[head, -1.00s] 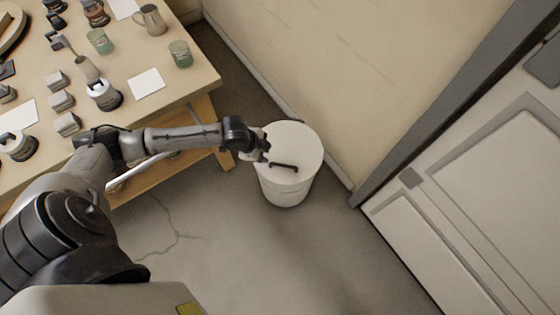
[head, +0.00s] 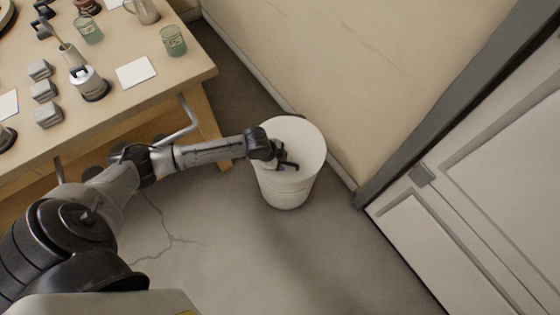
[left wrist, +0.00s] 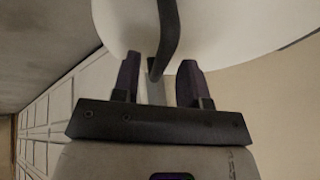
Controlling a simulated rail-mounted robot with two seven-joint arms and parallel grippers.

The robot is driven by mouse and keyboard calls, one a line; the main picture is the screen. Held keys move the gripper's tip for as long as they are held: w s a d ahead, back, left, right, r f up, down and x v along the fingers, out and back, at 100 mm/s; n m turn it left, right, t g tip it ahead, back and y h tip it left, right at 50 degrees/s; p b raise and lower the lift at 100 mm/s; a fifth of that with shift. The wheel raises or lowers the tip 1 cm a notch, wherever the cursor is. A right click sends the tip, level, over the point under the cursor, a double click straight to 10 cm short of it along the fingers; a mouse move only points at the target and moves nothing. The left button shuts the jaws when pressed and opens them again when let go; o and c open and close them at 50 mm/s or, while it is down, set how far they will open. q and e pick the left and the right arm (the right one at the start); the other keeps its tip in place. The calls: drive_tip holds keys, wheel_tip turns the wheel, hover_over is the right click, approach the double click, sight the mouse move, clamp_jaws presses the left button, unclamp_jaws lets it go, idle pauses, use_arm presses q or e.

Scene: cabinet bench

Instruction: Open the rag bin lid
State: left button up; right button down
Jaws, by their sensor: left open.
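The rag bin (head: 288,188) is a white round bin standing on the floor beside the workbench. Its white lid (head: 300,139) lies flat on top and is shut. A dark bar handle (head: 291,165) sits on the lid, partly hidden by my left gripper (head: 280,163) in the head view. In the left wrist view the handle (left wrist: 167,35) runs down between the two open fingers of the left gripper (left wrist: 160,82), with the lid (left wrist: 225,25) beyond. The fingers stand on either side of the handle and are apart. My right gripper is not in view.
A wooden workbench (head: 150,98) with jars, grey blocks and paper stands at the left. A beige wall (head: 300,60) rises close behind the bin. A pale panelled door or cabinet (head: 480,190) is at the right. The floor in front of the bin is clear.

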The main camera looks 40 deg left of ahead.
use_arm(q)
clamp_jaws()
idle(0.4)
